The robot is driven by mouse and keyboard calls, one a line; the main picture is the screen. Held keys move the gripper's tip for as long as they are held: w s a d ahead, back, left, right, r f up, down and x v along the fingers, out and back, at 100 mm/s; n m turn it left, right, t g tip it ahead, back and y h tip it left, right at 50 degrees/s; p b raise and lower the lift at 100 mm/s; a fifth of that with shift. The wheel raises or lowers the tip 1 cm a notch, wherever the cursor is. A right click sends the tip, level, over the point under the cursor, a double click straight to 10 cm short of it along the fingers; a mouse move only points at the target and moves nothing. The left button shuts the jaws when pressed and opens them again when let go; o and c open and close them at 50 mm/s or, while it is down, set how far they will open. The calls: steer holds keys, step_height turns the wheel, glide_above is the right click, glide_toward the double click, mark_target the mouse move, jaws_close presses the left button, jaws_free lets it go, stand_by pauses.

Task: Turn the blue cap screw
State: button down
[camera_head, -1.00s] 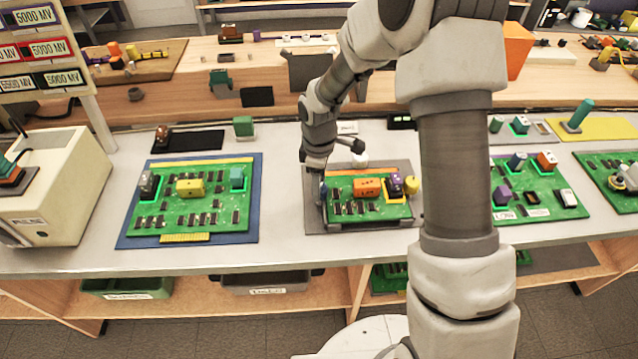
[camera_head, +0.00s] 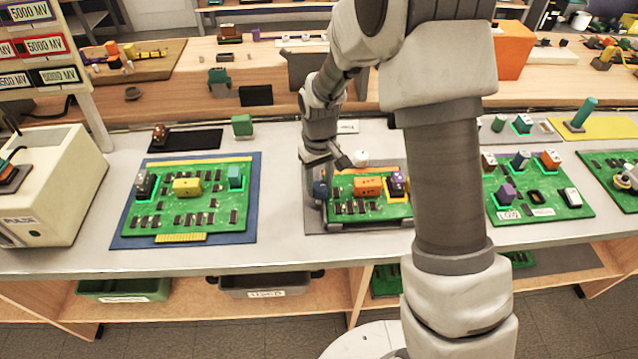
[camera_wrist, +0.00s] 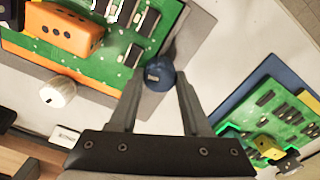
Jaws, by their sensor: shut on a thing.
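The blue cap screw (camera_wrist: 158,76) is a round dark-blue knob at the edge of the green board in the wrist view. In the head view, the blue cap (camera_head: 320,189) sits at the left edge of the middle green board (camera_head: 345,220). My gripper (camera_wrist: 160,82) has one finger on each side of the cap, shut on it. In the head view, my gripper (camera_head: 319,178) is above the cap, its fingers mostly hidden by my wrist. The underside of the cap is hidden.
An orange block (camera_head: 367,187) and a purple block (camera_head: 397,182) stand on the middle board. A white knob (camera_head: 361,158) stands behind it. Another green board (camera_head: 190,205) on a blue mat lies to the left. Bare grey bench lies between them.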

mark_target(319, 185)
steer(key=m, duration=0.4)
steer(key=shift+w+r+m, duration=0.1)
steer(key=shift+m, duration=2)
steer(key=shift+r, duration=0.1)
steer(key=c, duration=0.5)
jaws_free()
steer(key=shift+o, duration=0.7)
step_height(319, 185, up, 17)
steer(key=p, duration=0.2)
steer(key=shift+r, duration=0.15)
